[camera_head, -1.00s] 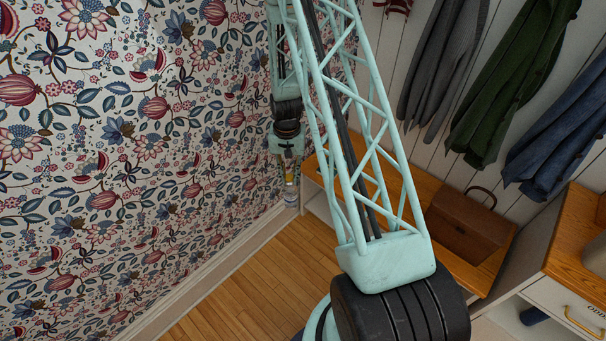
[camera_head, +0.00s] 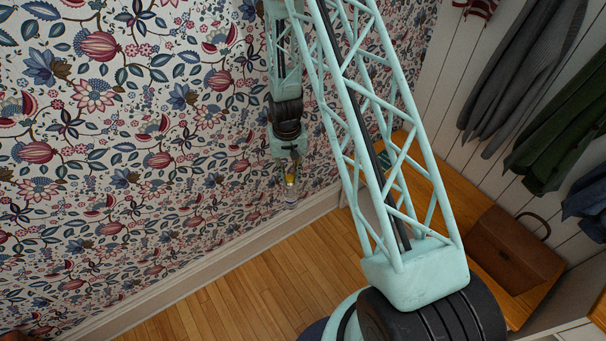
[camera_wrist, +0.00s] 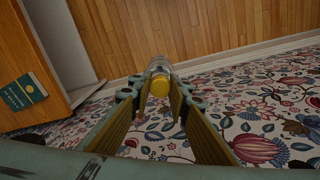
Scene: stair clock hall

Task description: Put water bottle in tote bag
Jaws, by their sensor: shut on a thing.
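My gripper (camera_head: 290,165) hangs near the papered wall in the head view and is shut on the water bottle (camera_head: 291,189), a clear bottle with a yellow cap, held upright in the air. In the wrist view the two fingers of my gripper (camera_wrist: 160,90) close around the bottle near its yellow cap (camera_wrist: 159,86); its body (camera_wrist: 158,66) points away toward the floor. I see no tote bag in either current view.
A wooden bench (camera_head: 476,203) runs along the panelled wall, with a brown case (camera_head: 514,250) on it. Coats (camera_head: 520,75) hang above. A green book (camera_wrist: 22,93) lies on a wooden top in the wrist view. The plank floor (camera_head: 270,275) looks clear.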

